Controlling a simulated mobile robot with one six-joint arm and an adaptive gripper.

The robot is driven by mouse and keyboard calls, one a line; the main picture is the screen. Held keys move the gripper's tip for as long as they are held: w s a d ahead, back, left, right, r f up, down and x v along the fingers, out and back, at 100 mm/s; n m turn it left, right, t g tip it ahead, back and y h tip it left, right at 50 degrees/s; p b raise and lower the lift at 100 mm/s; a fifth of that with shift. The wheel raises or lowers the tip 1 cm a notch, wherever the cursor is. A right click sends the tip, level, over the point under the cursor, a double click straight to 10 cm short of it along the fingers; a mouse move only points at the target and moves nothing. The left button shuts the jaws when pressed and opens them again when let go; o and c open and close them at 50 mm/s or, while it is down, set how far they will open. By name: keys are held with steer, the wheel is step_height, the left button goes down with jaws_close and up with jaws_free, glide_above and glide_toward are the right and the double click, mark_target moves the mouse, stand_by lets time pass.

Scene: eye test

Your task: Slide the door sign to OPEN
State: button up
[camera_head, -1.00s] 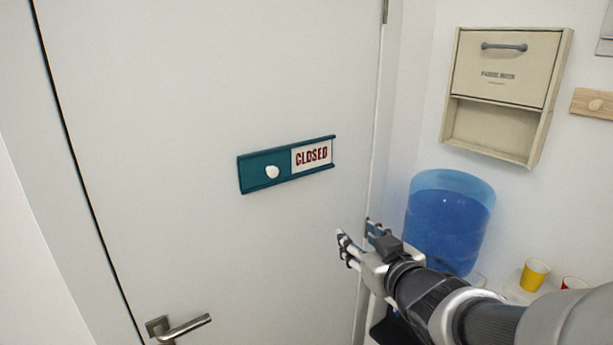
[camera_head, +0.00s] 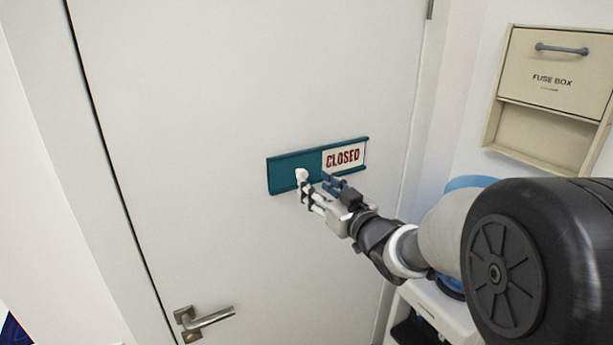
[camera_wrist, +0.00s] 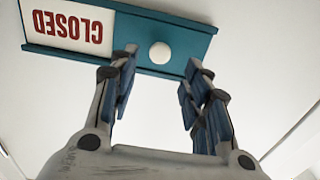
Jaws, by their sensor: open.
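The door sign (camera_head: 285,172) is a teal slider plate on the white door, with a white panel reading CLOSED (camera_head: 343,158) showing at its right end. A white round knob (camera_head: 301,175) sits on the teal part. In the wrist view the sign (camera_wrist: 190,35) appears upside down, with the knob (camera_wrist: 160,53) uncovered between and just beyond my fingertips. My gripper (camera_head: 318,188) is open in front of the sign, close to the knob. It also shows in the wrist view (camera_wrist: 160,62), with one finger on either side of the knob's line. I cannot tell whether any finger touches it.
A metal door handle (camera_head: 205,319) is at the lower left of the door. A fuse box (camera_head: 552,80) hangs on the right wall. The door around the sign is bare.

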mark_target(303, 175)
steer(key=x, duration=0.6)
steer(key=shift+c, duration=0.3)
jaws_close()
stand_by(0.5)
